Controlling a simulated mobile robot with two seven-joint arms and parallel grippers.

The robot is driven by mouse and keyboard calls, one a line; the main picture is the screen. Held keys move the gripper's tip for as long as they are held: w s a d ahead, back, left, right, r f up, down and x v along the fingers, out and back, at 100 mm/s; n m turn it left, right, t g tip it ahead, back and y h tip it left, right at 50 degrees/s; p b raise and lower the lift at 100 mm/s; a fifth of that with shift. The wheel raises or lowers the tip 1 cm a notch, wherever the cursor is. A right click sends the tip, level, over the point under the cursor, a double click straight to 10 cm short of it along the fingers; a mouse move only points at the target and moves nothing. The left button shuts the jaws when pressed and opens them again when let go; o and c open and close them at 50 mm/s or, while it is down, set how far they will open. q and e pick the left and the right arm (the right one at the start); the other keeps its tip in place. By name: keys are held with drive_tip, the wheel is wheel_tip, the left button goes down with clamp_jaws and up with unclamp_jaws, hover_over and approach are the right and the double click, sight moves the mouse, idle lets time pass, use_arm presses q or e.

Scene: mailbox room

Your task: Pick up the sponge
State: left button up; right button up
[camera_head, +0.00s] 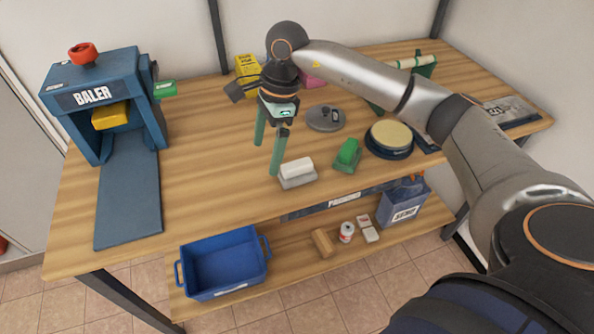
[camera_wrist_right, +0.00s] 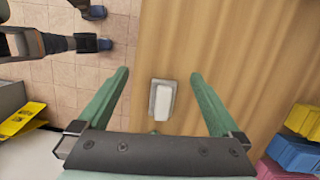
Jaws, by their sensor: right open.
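A white block (camera_head: 297,167) lies on a small grey tray (camera_head: 298,181) near the front edge of the table; I cannot tell for sure that it is the sponge. In the right wrist view the white block (camera_wrist_right: 163,102) shows between and beyond the fingertips, untouched. A green block (camera_head: 348,149) on a green holder and a round yellow pad (camera_head: 391,135) on a dark blue disc stand to its right. My right gripper (camera_head: 266,160) is open, empty, pointing down just left of the white block. My left gripper does not show in the head view.
A blue baler (camera_head: 105,100) stands at left. A grey round object (camera_head: 325,118) and a yellow box (camera_head: 247,72) are behind the gripper. A blue bin (camera_head: 222,264) is on the lower shelf. Table between baler and gripper is clear. Dark shapes in the wrist view's upper left are unclear.

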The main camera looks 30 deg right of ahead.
drive_tip(key=d+r+h, duration=0.1)
drive_tip(key=d+h, duration=0.2)
drive_tip(key=d, duration=0.4)
hover_over(297, 164)
wheel_tip(297, 164, down, 5)
drive_tip(key=shift+a+f+p, duration=0.15)
drive_tip(key=shift+p, duration=0.15)
drive_tip(key=shift+f+p, duration=0.55)
drive_tip(key=shift+f, duration=2.6)
drive_tip(key=c, duration=1.4)
